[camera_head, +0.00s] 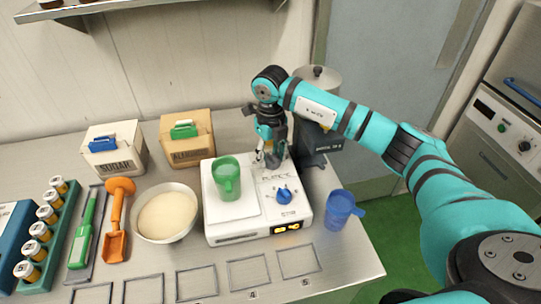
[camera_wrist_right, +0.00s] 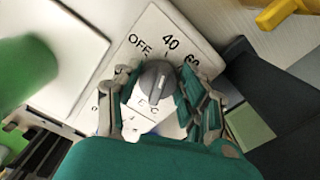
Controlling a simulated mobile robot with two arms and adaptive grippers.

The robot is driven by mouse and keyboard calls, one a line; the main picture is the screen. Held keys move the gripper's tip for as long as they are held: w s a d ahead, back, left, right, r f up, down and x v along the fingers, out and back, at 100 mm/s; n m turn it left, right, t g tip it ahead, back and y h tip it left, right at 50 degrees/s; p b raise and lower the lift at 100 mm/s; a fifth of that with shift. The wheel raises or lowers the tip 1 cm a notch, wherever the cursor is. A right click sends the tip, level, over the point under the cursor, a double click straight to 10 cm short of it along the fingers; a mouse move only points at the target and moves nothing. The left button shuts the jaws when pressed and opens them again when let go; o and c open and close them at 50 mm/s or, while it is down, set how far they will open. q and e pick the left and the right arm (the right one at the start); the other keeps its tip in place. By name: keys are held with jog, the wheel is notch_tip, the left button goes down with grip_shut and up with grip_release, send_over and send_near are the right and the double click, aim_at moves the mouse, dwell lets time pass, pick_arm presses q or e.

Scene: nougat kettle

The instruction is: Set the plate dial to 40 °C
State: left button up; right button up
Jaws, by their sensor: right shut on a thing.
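The hot plate (camera_head: 235,235) is a white box on the steel counter, with a control panel on its right half. My right gripper (camera_head: 271,158) reaches down from above onto the back of that panel. In the right wrist view, the gripper (camera_wrist_right: 160,98) is shut around a grey dial (camera_wrist_right: 154,82), one finger on each side. The panel (camera_wrist_right: 152,28) is marked OFF, 40 and 60 beyond the dial. The dial's white line points upward, roughly toward the 40; its exact setting is hard to tell. A blue knob (camera_head: 284,195) sits nearer the front. My left gripper is out of view.
A green mug (camera_head: 227,180) stands on the plate's left half. A blue mug (camera_head: 340,210) stands right of it, a bowl (camera_head: 166,229) left. A grey canister (camera_head: 318,82) is behind. Sugar (camera_head: 115,160) and almond (camera_head: 187,152) boxes stand at the back left.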

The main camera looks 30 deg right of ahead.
aim_at(271, 154)
dwell(0.3)
jog(key=o, duration=1.1)
jog(key=shift+r, duration=0.1)
notch_tip(271, 154, up, 12)
jog(key=shift+f, duration=0.1)
